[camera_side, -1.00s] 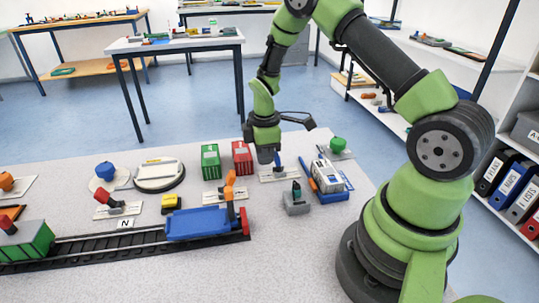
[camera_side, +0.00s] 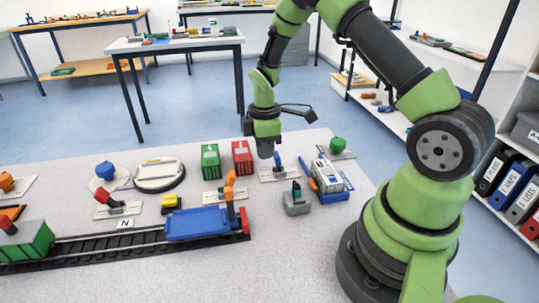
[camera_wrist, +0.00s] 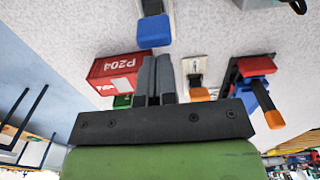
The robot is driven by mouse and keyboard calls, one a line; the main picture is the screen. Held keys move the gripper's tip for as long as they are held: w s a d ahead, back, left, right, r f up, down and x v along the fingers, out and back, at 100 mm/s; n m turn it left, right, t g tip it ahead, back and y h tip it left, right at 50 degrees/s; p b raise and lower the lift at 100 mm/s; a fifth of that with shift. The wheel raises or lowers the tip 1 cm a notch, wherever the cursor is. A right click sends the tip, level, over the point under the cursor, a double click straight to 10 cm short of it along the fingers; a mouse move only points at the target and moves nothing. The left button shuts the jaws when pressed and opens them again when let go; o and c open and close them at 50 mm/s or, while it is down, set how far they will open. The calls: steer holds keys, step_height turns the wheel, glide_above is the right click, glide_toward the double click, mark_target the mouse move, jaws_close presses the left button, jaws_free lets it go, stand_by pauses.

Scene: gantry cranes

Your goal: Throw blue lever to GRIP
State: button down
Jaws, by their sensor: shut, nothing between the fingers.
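The blue lever (camera_side: 278,162) stands up from a white plate (camera_side: 290,174) in the side view, right of the red container. In the wrist view its blue handle end (camera_wrist: 153,31) lies just beyond my fingertips. I cannot read the lettering on its plate. My gripper (camera_side: 265,155) points down, just left of the lever and a little above it. In the wrist view my gripper's fingers (camera_wrist: 154,62) are together and hold nothing. They look apart from the lever, with a small gap.
A red container (camera_side: 242,157) and a green one (camera_side: 210,161) stand left of my gripper. An orange lever (camera_side: 230,178) is in front of them, behind the blue wagon (camera_side: 197,223). A grey block (camera_side: 296,203) and a white-and-blue device (camera_side: 328,178) stand to the right.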

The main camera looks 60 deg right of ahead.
steer(key=shift+r, duration=2.6)
steer(key=s+a+r+m+t, duration=0.2)
steer(key=s+a+r+m, duration=0.15)
steer(key=r, duration=0.45)
steer(key=s+a+r+m+t, duration=0.2)
steer(key=s+a+r+m, duration=0.15)
steer(key=r, duration=0.45)
steer(key=s+a+r+m+t+y, duration=0.1)
steer(key=s+a+r+m, duration=0.1)
steer(key=s, duration=0.3)
steer(key=s+a+r+m+t+y, duration=0.1)
steer(key=s+a+m+t, duration=0.1)
steer(key=s+a+m, duration=0.1)
steer(key=s+m, duration=0.1)
steer(key=s, duration=0.1)
steer(key=shift+s+a+r, duration=0.3)
steer(key=shift+r, duration=0.1)
